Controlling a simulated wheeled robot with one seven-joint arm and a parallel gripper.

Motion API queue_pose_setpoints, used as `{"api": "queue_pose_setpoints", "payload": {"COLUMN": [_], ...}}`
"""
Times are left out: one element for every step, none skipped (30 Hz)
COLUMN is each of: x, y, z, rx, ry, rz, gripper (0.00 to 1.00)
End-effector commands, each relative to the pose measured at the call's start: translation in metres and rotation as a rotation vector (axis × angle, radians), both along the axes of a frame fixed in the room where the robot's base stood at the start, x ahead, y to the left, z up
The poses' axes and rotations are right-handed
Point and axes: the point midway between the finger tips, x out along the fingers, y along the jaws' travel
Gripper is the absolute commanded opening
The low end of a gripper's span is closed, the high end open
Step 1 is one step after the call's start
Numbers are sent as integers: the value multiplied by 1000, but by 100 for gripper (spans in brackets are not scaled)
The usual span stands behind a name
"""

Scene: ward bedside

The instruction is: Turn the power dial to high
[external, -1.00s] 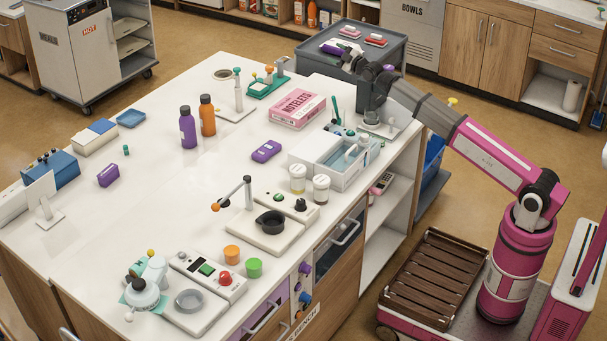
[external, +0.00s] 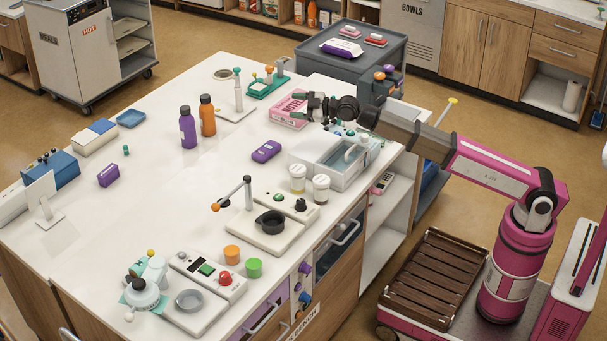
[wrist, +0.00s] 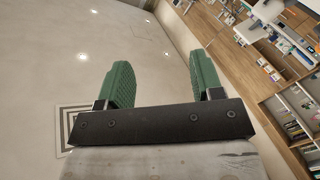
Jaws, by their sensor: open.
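No dial marked as power can be read, so I cannot tell which control it is. A black knob (external: 300,204) sits on the white unit (external: 270,236) with a dark pan at mid bench. A red knob (external: 225,278) sits on the white unit (external: 200,312) with a green display at the near end. A purple knob (external: 304,269) and a blue knob (external: 305,298) are on the bench front. My gripper (external: 304,104) is over the pink box, well away from all of these. In the wrist view my gripper (wrist: 160,64) has its green fingers apart, with nothing between them.
Orange and green caps (external: 254,267) lie beside the red-knob unit.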

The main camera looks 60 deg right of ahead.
Motion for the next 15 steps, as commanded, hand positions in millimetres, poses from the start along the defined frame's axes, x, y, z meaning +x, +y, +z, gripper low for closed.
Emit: {"api": "queue_pose_setpoints", "payload": {"x": [-6,-9,-14,-17,-21,-26,-28,-30,-32,-33,-34,-35,-35,-35,-35], "y": [10,16,23,28,33,38,41,42,42,41,39,36,34,30,25], "z": [0,-1,-2,-3,-4,-7,-9,-11,-14,-16,-18,-22,-25,-27,-31], "rx": [-3,-8,-15,-21,-31,-50,-66,-82,-105,-124,-141,-168,-187,-208,-236], "ry": [10,18,30,39,51,70,83,97,116,130,142,160,176,189,209], "rz": [13,20,30,36,43,52,58,61,64,66,67,68,68,69,70], "gripper": [60,60,60,60,60,60,60,60,60,60,60,60,60,60,60]}}
